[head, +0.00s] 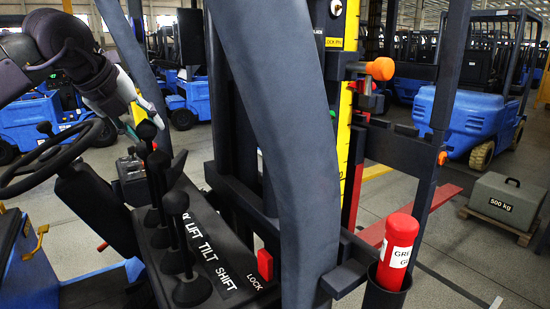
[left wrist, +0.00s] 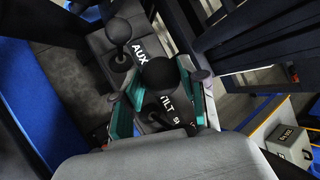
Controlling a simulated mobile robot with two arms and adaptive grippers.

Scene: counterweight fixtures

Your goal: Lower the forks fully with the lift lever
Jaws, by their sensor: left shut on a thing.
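A row of black-knobbed levers stands on the console (head: 215,265), which is marked LIFT, TILT and SHIFT. My left gripper (head: 150,113) is shut at the top of a far lever's black knob (head: 147,129). In the left wrist view, the teal fingers of my left gripper (left wrist: 160,105) stand on both sides of that knob (left wrist: 158,73). The knob sits between the AUX and TILT labels and hides its own label, so it appears to be the lift lever. The mast (head: 345,120) is upright. Red bars (head: 385,228) low beyond it may be the forks. My right gripper is not in view.
The AUX knob (left wrist: 118,30) stands close beside my fingers. A steering wheel (head: 50,155) is at left. A grey post (head: 275,130) blocks part of the view. A red cylinder (head: 399,240) and a 500 kg weight (head: 507,203) are at right. Blue forklifts are parked behind.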

